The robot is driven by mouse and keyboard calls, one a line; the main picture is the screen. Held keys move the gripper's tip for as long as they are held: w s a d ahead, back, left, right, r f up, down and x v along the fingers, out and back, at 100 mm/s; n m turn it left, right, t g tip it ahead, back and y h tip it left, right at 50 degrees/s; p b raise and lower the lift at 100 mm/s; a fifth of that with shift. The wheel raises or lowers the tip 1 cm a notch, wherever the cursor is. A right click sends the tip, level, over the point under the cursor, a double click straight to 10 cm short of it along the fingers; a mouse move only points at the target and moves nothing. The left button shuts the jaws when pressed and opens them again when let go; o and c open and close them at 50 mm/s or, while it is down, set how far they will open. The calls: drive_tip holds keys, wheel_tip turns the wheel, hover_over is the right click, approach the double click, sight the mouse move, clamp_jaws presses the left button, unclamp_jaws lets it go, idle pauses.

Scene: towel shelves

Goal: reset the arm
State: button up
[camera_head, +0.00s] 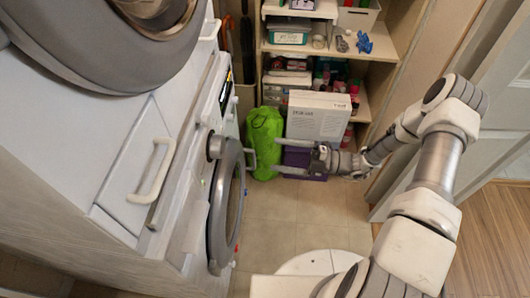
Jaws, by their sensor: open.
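My arm (438,165) comes up from the lower right and bends back toward the shelves. My gripper (278,156) is at its end and points left, with its two fingers spread apart. Nothing shows between the fingers. In the picture it overlaps the lower front of a white box (318,112) and a purple box (305,160), and its fingertips are close to a green bag (264,140). I cannot tell whether they touch.
Stacked front-loading machines stand at the left; a round door (226,205) and a white handle (155,172) stick out. Shelves (383,45) filled with several items stand behind my gripper. A pale door (500,90) is at the right. The tiled floor (270,215) between is clear.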

drive_tip(key=shift+d, duration=0.5)
drive_tip(key=s+d+r+m+t+h, duration=0.1)
drive_tip(key=s+d+r+m+h, duration=0.2)
drive_tip(key=s+r+m+h, duration=0.3)
drive_tip(key=s+d+r+m+t+h, duration=0.1)
drive_tip(key=s+d+r+m+h, duration=0.2)
drive_tip(key=r+m, duration=1.1)
drive_tip(key=s+d+r+m+t+h, duration=0.2)
drive_tip(key=s+d+r+m+h, duration=0.1)
drive_tip(key=s+r+m+h, duration=0.6)
wheel_tip(320, 180, up, 2)
drive_tip(key=shift+s+d+r+m+h, duration=0.2)
drive_tip(key=shift+d+r+m+h, duration=0.15)
drive_tip(key=shift+m, duration=0.35)
drive_tip(key=shift+a+f, duration=0.15)
drive_tip(key=shift+a, duration=0.05)
